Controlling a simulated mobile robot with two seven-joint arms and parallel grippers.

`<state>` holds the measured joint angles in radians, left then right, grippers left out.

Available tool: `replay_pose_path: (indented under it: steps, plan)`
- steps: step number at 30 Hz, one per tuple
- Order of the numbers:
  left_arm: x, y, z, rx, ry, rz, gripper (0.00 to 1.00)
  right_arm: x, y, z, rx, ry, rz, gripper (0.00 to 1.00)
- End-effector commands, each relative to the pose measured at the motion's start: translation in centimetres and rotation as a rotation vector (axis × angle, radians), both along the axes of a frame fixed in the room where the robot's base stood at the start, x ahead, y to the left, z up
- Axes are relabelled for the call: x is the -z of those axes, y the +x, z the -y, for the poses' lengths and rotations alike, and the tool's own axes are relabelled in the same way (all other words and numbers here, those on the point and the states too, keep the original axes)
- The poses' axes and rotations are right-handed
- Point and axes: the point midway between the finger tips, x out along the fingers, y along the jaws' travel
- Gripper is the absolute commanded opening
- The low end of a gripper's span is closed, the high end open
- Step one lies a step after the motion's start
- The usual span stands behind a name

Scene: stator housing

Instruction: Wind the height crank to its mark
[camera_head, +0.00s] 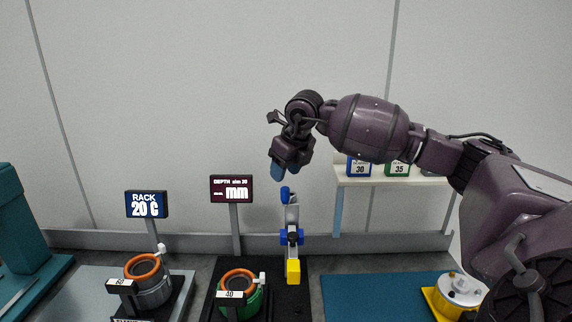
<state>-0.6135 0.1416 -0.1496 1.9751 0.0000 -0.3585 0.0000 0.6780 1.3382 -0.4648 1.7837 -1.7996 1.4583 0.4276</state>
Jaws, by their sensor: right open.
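A slim grey upright (292,215) stands behind the black base at the middle of the bench. It has a blue knob (285,191) at its top, a blue cross-piece with a dark hub (291,237) halfway down and a yellow block (293,271) at its lower end. I cannot tell which of these is the height crank, and no mark on it is readable. My right gripper (282,171), with blue fingertips, is open and hangs just above the blue knob. It appears apart from the knob. My left gripper is not in view.
A dark sign (232,189) reads "DEPTH aim 30" with dashes and mm. A rack sign (147,204) reads 20 C. Orange-rimmed housings sit in a left holder (148,278) and a green holder (241,290). A shelf (392,181) carries boxes 30 and 35. A blue mat (375,290) is mostly clear.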

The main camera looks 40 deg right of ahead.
Motion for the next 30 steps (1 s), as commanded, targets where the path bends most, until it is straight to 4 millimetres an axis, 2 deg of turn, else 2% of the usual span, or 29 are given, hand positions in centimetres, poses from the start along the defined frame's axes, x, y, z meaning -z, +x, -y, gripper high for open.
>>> replay_pose_path:
  steps: [17,30]
  plan:
    - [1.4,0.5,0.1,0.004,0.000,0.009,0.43,4.8,0.0,0.0,0.000,0.001,-0.001,0.47]
    - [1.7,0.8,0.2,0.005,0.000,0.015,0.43,4.8,0.0,0.0,0.000,0.000,0.001,0.47]
